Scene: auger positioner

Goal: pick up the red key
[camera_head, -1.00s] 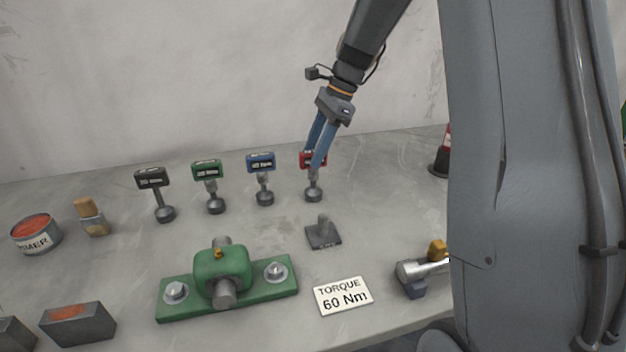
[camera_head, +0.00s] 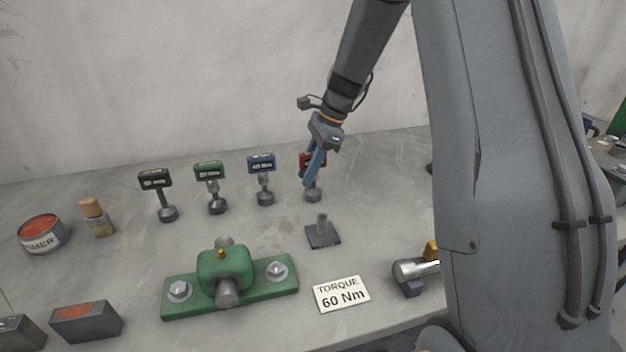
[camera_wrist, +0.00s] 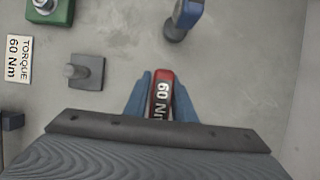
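In the wrist view my gripper (camera_wrist: 160,88) has one finger on each side of the red head. The fingers are apart and very close to the head; I cannot tell whether they touch it.
Blue (camera_head: 262,164), green (camera_head: 209,171) and black (camera_head: 155,179) keys stand to the left. A square base with a peg (camera_head: 323,236), a green fixture (camera_head: 226,272) and a torque card (camera_head: 342,294) are in front. The wall (camera_head: 200,70) rises behind.

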